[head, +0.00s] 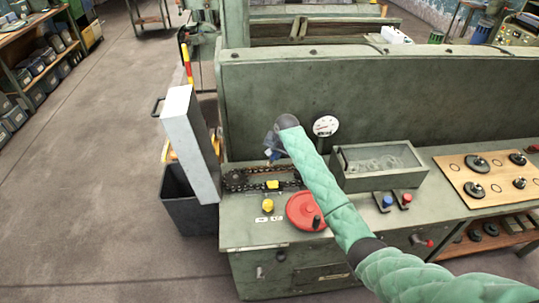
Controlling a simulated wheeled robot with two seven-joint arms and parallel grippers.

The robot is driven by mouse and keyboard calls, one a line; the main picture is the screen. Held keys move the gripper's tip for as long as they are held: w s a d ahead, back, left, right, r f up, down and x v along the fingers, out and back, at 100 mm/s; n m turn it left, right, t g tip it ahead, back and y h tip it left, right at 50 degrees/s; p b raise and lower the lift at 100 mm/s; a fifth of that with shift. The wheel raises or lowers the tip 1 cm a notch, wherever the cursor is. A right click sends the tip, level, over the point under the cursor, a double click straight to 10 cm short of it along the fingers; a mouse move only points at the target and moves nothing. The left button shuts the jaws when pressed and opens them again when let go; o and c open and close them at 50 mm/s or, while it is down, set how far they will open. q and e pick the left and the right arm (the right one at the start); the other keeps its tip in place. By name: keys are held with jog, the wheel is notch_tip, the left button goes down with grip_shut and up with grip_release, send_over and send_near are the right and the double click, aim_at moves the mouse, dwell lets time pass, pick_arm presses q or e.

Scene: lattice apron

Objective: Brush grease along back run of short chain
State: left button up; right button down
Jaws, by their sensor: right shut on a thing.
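A short dark chain (236,180) runs in a loop over sprockets on the green bench top, left of the red handwheel. Its back run lies toward the bench's upright panel, and its right end is partly behind my right arm. A yellow block (273,185) sits at the front run. My right gripper (271,151) is above and behind the chain, near the panel. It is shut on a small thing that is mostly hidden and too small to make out. I cannot tell whether that thing touches the chain. My left gripper is out of view.
The red handwheel (302,212) and a yellow knob (267,205) stand in front of the chain.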

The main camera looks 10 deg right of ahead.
jog(key=shift+s+d+f, duration=0.1)
jog(key=shift+d, duration=2.65)
jog(key=shift+s+d+f, duration=0.1)
jog(key=shift+d, duration=2.6)
jog(key=shift+a, duration=0.15)
jog(key=a, duration=2.1)
jog(key=shift+w+f, duration=0.15)
jog(key=shift+w, duration=0.3)
notch_tip(320, 180, up, 6)
